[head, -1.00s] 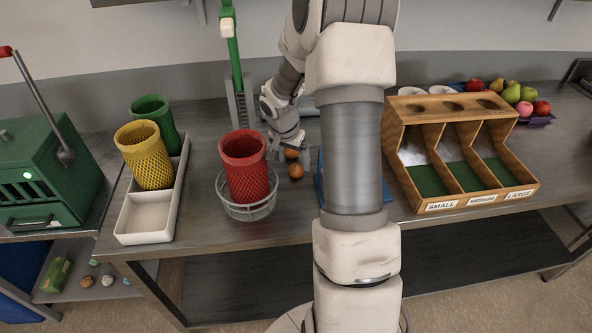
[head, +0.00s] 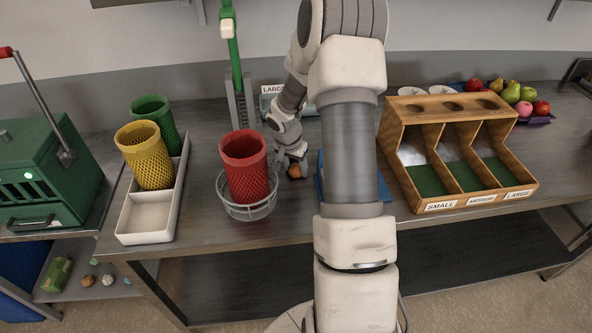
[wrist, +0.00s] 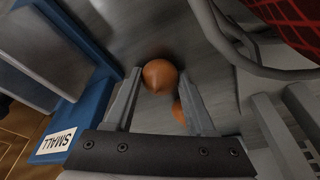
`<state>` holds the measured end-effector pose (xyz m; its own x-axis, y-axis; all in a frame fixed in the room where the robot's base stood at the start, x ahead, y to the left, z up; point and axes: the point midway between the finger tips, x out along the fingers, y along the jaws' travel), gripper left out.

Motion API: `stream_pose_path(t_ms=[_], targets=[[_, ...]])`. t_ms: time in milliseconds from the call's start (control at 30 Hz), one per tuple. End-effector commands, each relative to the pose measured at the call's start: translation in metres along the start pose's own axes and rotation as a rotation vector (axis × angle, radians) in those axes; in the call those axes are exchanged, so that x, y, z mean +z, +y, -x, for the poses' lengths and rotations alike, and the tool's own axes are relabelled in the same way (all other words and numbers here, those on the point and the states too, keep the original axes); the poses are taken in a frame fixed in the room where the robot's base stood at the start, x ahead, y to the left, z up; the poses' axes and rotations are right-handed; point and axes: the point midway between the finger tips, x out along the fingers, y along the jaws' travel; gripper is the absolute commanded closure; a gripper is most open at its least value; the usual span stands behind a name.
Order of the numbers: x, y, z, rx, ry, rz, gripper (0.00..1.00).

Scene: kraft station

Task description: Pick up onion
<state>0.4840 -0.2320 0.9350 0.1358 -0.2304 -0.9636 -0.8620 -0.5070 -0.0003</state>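An orange-brown onion (wrist: 160,76) lies on the metal table between the tips of my gripper's fingers in the wrist view. My gripper (wrist: 158,88) is open around it, with a gap visible beside the onion. A second orange-brown piece (wrist: 179,111) shows partly, lower between the fingers near the right one. In the head view, my gripper (head: 292,162) is low over the table, right of the red basket, and an onion (head: 294,171) shows at its fingertips. The other onion is hidden there.
A red mesh basket (head: 245,170) stands in a wire ring (head: 250,211) close to the left of my gripper. A blue-edged bin labelled SMALL (wrist: 62,143) is close on the other side. A wooden sorter (head: 407,163) stands farther right.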

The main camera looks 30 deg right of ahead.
Motion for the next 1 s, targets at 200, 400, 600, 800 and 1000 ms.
stream_pose_path(t_ms=[200, 400, 600, 800, 1000], targets=[[0.0, 0.0, 0.0, 0.0, 0.0, 0.0, 0.99], [0.0, 0.0, 0.001, 0.0, 0.0, 0.0, 1.0], [-0.006, -0.001, 0.02, -0.002, 0.004, -0.002, 1.0], [-0.018, -0.001, 0.06, -0.002, 0.005, -0.002, 1.0], [-0.025, 0.0, 0.088, -0.001, 0.003, -0.001, 1.0]])
